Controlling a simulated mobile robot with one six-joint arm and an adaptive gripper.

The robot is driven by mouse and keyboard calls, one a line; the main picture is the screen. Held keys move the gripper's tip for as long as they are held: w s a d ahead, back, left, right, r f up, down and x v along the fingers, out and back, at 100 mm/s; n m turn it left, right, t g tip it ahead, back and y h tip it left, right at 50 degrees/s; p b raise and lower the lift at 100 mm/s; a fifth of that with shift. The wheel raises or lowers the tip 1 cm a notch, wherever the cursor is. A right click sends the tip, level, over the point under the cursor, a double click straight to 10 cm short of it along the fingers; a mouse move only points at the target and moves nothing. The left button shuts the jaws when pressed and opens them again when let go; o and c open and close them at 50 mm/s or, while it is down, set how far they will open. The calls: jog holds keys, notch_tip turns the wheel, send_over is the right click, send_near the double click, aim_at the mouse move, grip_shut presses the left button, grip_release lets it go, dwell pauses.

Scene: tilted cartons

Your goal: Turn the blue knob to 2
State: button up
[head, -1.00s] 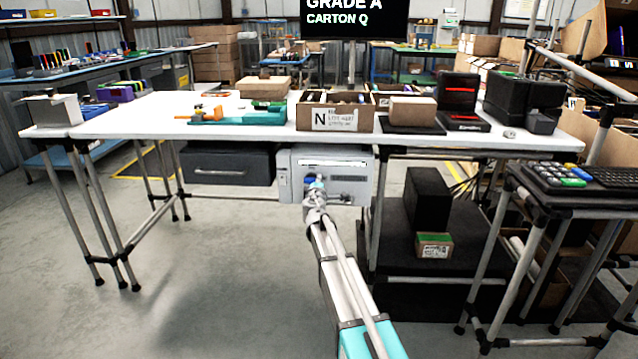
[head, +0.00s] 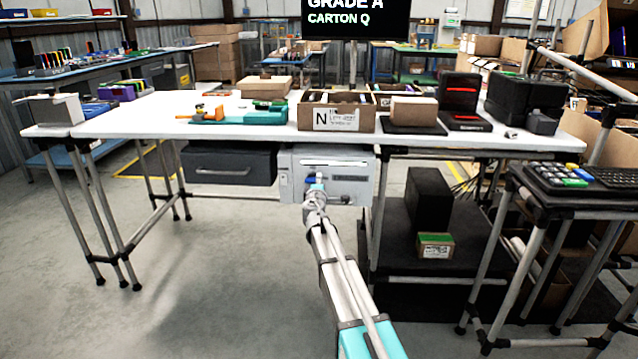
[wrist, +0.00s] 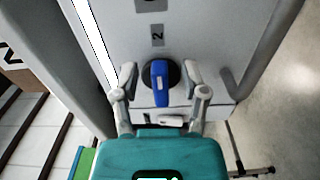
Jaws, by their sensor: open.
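The blue knob (wrist: 160,82) is on the front of a grey box (head: 345,180) hung under the white table. In the wrist view it is a blue bar on a dark round base, with a white mark near its middle. A grey label reading 2 (wrist: 157,36) is above it in that view, and another label is farther up. My gripper (wrist: 161,84) is open, with one finger on each side of the knob and a visible gap to each. In the head view my gripper hides most of the knob.
A dark drawer (head: 228,163) hangs left of the grey box. A handle-like grey bar (wrist: 238,90) runs along the box's right side in the wrist view. The white table (head: 250,136) above holds a carton marked N (head: 336,120). A black shelf (head: 450,215) stands to the right.

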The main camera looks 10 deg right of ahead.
jog(key=v, duration=1)
jog(key=shift+s, duration=0.25)
jog(key=shift+a, duration=0.1)
jog(key=s+d+f+m+g+h+p, duration=0.1)
jog(key=s+d+f+m+g+h, duration=0.1)
jog(key=s+d+f+m+g, duration=0.35)
jog(key=s+d+f+m+g+h+p, duration=0.1)
jog(key=s+d+f+m+g, duration=0.25)
jog(key=s+m, duration=0.4)
jog(key=s+a+f+m+g+y+p, duration=0.1)
jog(key=s+a+f+g+y, duration=0.15)
jog(key=s, duration=0.45)
jog(key=s+a+f+g+y, duration=0.1)
jog(key=s+a+g+y, duration=0.2)
jog(key=s, duration=0.4)
jog(key=s+a+f+m+g+y+p, duration=0.1)
jog(key=s+a+f+g+y, duration=0.15)
jog(key=s, duration=0.45)
notch_tip(320, 180, up, 38)
jog(key=p, duration=3.7)
jog(key=shift+d+f, duration=0.2)
jog(key=shift+w+d, duration=0.1)
